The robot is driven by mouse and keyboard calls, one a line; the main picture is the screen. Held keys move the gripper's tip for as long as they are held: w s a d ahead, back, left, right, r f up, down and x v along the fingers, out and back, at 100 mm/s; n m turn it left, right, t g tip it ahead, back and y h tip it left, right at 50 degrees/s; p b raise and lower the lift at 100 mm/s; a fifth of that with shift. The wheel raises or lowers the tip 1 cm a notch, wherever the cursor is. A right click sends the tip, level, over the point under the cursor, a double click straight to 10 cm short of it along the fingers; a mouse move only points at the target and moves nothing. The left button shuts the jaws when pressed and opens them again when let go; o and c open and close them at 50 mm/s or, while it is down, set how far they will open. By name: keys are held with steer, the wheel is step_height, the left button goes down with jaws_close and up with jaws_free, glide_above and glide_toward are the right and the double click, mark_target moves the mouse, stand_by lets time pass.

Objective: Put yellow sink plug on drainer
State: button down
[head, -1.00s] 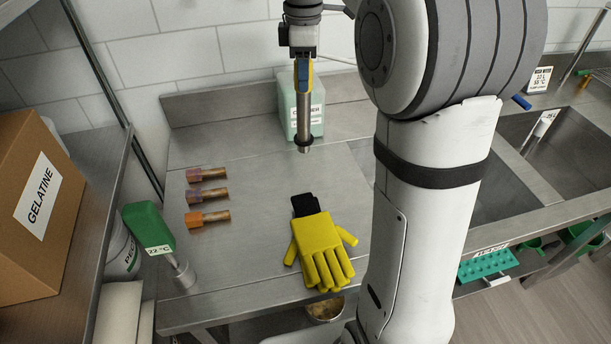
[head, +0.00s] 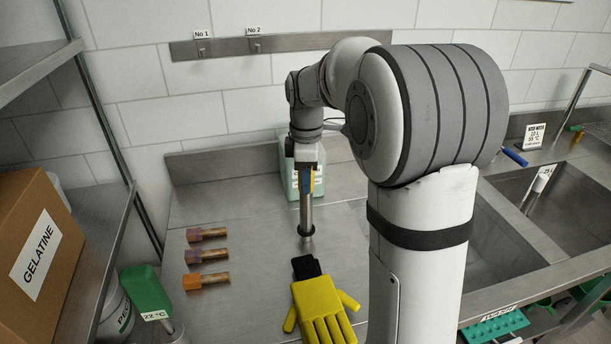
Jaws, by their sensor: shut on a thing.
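Part of the surface is hidden behind my arm.
Yellow gloves (head: 322,308) with a black cuff lie just in front of the tube. A pale green jug (head: 325,180) stands behind my gripper. Sinks (head: 545,205) are at right. Bare steel lies between tube and pieces.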

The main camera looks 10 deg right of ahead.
steer(key=c, duration=1)
jaws_free()
steer(key=shift+o, duration=0.2)
step_height(320, 180, up, 12)
steer(key=shift+r, duration=0.1)
steer(key=s+f+m+t, duration=0.1)
steer(key=s+f+m, duration=0.5)
steer(key=s, duration=0.6)
steer(key=s+f+m+t, duration=0.2)
steer(key=s+f+m, duration=0.5)
steer(key=s, duration=0.5)
steer(key=shift+m, duration=1)
